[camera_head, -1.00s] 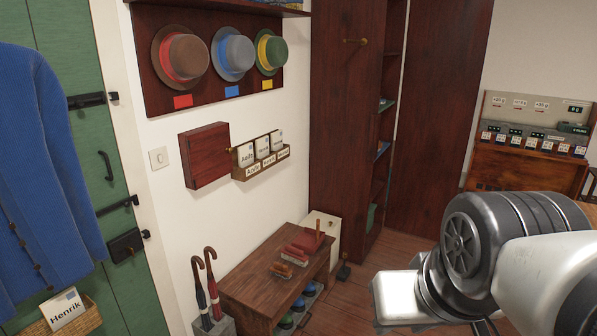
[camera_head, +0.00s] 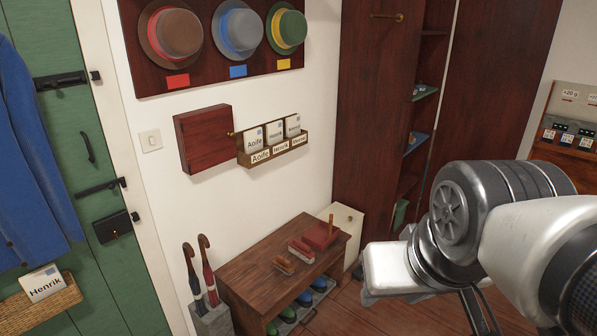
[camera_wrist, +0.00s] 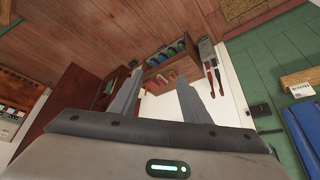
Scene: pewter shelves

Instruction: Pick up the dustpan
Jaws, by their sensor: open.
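I cannot pick out the dustpan with certainty. A red item with an upright wooden handle (camera_head: 321,235) sits at the right end of the wooden bench (camera_head: 262,262); its shape is too small to name. A green item (camera_head: 400,213) stands low in the tall dark cabinet, partly hidden by the frame and my arm. My gripper (camera_wrist: 160,75) shows in the wrist view with two grey fingers spread apart and nothing between them. It is in the air, well away from the bench.
Several brushes (camera_head: 286,263) lie on the bench, with shoes (camera_head: 288,313) below. Umbrellas (camera_head: 207,275) stand in a grey holder on the left. A cream cabinet (camera_head: 346,224) stands behind the bench. The tall dark cabinet (camera_head: 375,90) has open shelves. Wooden floor is clear at front right.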

